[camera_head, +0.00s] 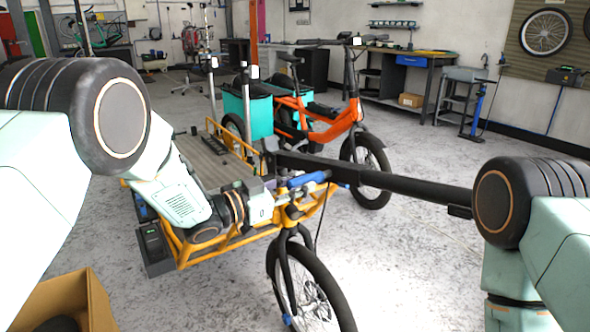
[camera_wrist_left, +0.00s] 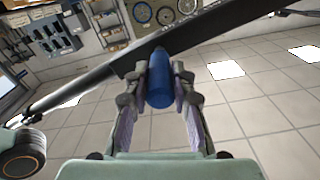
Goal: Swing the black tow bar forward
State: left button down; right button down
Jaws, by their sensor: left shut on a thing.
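The black tow bar (camera_head: 395,182) sticks out from the front of the yellow cargo bike (camera_head: 190,250) toward the right, roughly level. Its right end passes close to or behind my right arm in the head view. A blue grip (camera_head: 308,179) sits beside the bar near its bike end. My left gripper (camera_head: 298,190) is at this grip. In the left wrist view, its two fingers are closed on either side of the blue grip (camera_wrist_left: 160,82), and the tow bar (camera_wrist_left: 95,88) crosses diagonally just beyond. My right gripper is out of view.
The bike's front wheel (camera_head: 305,290) stands below the bar. An orange cargo bike (camera_head: 330,125) with teal boxes is parked just behind. A cardboard box (camera_head: 60,300) is at lower left. Grey floor (camera_head: 440,260) is open to the right.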

pick_arm(q)
jog(key=f, duration=0.3)
jog(key=shift+s+d+f, duration=0.25)
jog(key=shift+s, duration=0.15)
jog(key=c, duration=1.1)
grip_release()
jog(key=shift+w+r, duration=0.1)
jog(key=shift+r, duration=0.1)
jog(key=shift+a, duration=0.1)
jog(key=v, duration=1.2)
